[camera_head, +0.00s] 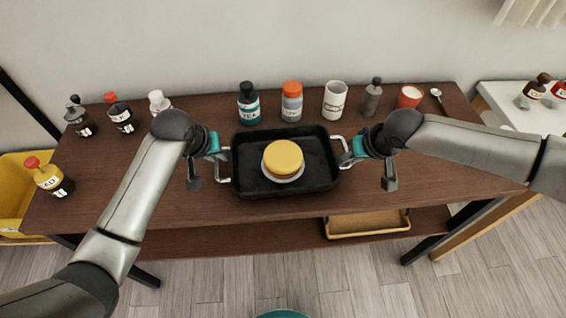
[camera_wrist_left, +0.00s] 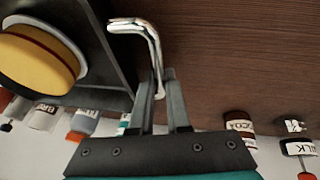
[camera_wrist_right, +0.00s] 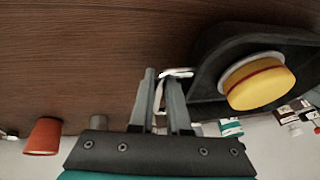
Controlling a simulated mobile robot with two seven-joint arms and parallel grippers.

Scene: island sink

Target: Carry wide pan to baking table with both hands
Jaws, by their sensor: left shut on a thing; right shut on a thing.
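The wide pan (camera_head: 244,150) is black and rectangular, with a pale metal handle at each short side. It is over the dark wooden table (camera_head: 400,195); I cannot tell whether it touches the top. A yellow round cake (camera_head: 283,157) on a white plate is in the pan. My left gripper (camera_head: 222,158) is shut on the left handle, which shows between its fingers in the left wrist view (camera_wrist_left: 152,45). My right gripper (camera_head: 346,152) is shut on the right handle, also between the fingers in the right wrist view (camera_wrist_right: 165,90).
Several bottles and jars stand behind the pan, including a teal-labelled bottle (camera_head: 249,104), an orange-capped jar (camera_head: 292,101) and a white canister (camera_head: 335,100). A red cup (camera_head: 409,97) is at back right. A white table (camera_head: 510,112) stands at right.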

